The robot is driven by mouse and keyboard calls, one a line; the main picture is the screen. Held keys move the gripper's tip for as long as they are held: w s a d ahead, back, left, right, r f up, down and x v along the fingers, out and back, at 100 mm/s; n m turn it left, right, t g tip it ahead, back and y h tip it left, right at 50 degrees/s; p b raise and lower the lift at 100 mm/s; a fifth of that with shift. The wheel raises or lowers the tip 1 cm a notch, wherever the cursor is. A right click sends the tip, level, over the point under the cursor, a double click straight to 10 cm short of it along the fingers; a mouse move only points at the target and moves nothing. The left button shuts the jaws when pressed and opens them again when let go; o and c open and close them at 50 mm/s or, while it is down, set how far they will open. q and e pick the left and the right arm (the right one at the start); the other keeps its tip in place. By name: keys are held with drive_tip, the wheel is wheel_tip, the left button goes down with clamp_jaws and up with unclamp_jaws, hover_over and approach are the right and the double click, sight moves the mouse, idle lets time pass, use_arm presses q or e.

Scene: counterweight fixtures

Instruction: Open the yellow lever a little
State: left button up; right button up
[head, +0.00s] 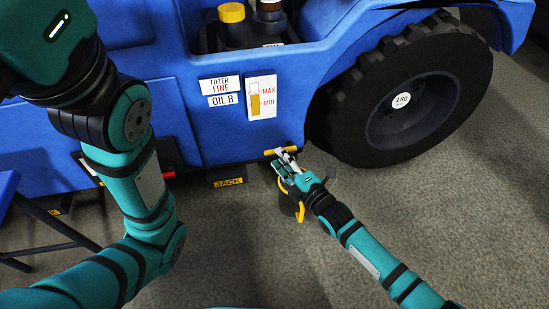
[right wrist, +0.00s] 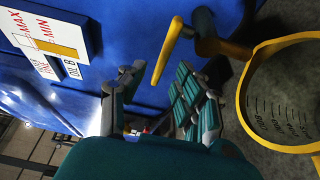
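The yellow lever (head: 272,152) is a short bar low on the blue vehicle's side, left of the big wheel. It also shows in the right wrist view (right wrist: 168,48), slanting, its free end between my right gripper's fingers. My right gripper (head: 285,160) is at the lever in the head view and covers part of it. In the right wrist view the right gripper (right wrist: 160,76) is open, one finger on each side of the lever. I see a gap on both sides, so it does not look gripped. My left gripper is out of view.
A jug with a yellow rim (right wrist: 243,100) and measuring marks stands on the floor close beside my right gripper. The vehicle (head: 225,145) carries a MAX/MIN gauge (head: 262,98) above the lever. A JACK label (head: 228,182) and the large tyre (head: 345,120) are nearby.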

drive_tip(key=shift+b+x, duration=0.75)
drive_tip(key=shift+x, duration=1.15)
clamp_jaws()
